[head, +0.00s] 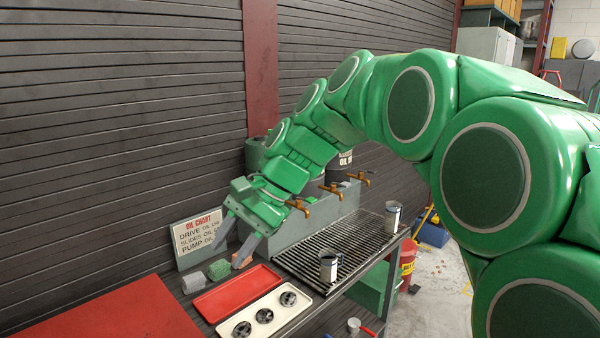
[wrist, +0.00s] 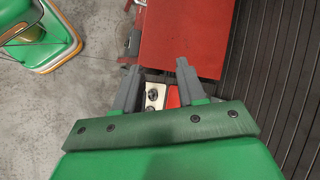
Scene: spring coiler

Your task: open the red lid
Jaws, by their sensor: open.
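A large flat red surface, which looks like the red lid (head: 112,312), lies at the lower left in the head view, cut off by the frame. It appears flat and level. In the wrist view the red lid (wrist: 187,35) fills the top middle, beyond my fingertips. My gripper (head: 236,243) points down above the bench, to the right of the red surface and apart from it. In the wrist view my gripper (wrist: 158,67) shows two grey fingers spread apart with nothing between them. Any handle or hinge on the lid is not visible.
A red tray (head: 232,295) and a cream tray (head: 283,318) with round parts lie below my gripper. An oil chart sign (head: 196,238) leans at the wall. Small blocks (head: 218,269), brass taps, a drip grate (head: 320,262) and cans stand nearby. A slatted wall (head: 120,130) closes the back.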

